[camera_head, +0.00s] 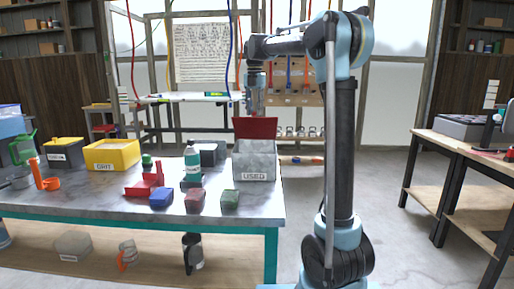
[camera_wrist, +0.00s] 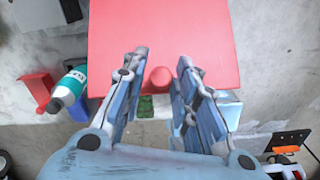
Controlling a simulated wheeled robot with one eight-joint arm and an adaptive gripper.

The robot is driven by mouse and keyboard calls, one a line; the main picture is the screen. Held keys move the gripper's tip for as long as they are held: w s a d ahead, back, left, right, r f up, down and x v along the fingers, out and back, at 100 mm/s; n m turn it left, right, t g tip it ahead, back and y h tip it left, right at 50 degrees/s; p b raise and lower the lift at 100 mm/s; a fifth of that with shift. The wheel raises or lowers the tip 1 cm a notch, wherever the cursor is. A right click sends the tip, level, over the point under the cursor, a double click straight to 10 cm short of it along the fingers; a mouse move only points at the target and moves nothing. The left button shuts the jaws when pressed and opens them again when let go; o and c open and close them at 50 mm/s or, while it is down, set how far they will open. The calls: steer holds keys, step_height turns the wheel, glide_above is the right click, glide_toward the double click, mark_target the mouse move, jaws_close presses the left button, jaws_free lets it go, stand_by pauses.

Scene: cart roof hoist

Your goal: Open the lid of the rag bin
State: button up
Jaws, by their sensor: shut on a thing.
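The rag bin (camera_head: 254,165) is a grey metal box labelled USED at the right end of the workbench. Its red lid (camera_head: 256,127) stands raised at the back of the bin, its face toward the head camera. My gripper (camera_head: 255,112) is at the lid's top edge, pointing down, and is shut on the knob. It also shows in the wrist view (camera_wrist: 160,68).
A green bottle (camera_head: 193,165), a dark grey box (camera_head: 208,152) and several coloured blocks stand left of the bin. A yellow GRIT bin (camera_head: 112,154) is farther left. Hoses hang behind my arm. A second table (camera_head: 450,140) is at the right, with open floor between.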

steer(key=shift+w+a, duration=0.1)
steer(key=shift+o, duration=0.6)
steer(key=shift+w+r, duration=0.45)
steer(key=shift+w, duration=0.3)
steer(key=shift+w+r, duration=0.45)
steer(key=shift+w, duration=0.25)
steer(key=shift+w+r, duration=0.45)
steer(key=shift+w, duration=0.3)
steer(key=shift+w, duration=0.1)
steer(key=shift+o, duration=0.5)
steer(key=shift+w+r, duration=0.25)
steer(key=shift+w, duration=0.55)
steer(key=shift+w+r, duration=0.25)
steer(key=shift+w, duration=0.6)
steer(key=shift+w+r, duration=0.25)
steer(key=shift+w, duration=0.55)
steer(key=shift+w+d+r, duration=0.1)
steer(key=shift+w+d, duration=0.05)
steer(key=shift+w, duration=1.2)
steer(key=shift+w+d, duration=0.1)
steer(key=shift+w, duration=1.2)
steer(key=shift+c, duration=0.3)
